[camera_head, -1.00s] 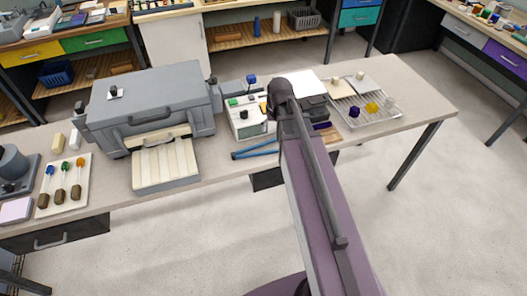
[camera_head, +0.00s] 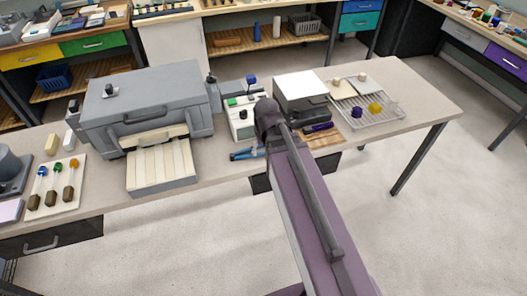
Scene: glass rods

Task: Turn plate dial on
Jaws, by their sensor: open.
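A grey box with a white flat top (camera_head: 300,84) and a dark front stands on the table, right of my arm. I cannot tell whether it is the plate, and no dial is clear on it. A dark grey unit (camera_head: 12,172) with a round piece on top is cut by the left edge; no dial is clear there either. A white box with a green button and dark knobs (camera_head: 241,120) stands just left of my arm's dark joint. My gripper is hidden behind my arm.
A large grey furnace-like box (camera_head: 145,105) has a cream slatted tray in front. Rods with coloured tips lie on a white board (camera_head: 56,185). Blue-handled tools (camera_head: 246,153) lie near the front edge. A wire rack (camera_head: 372,112) holds small coloured pieces.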

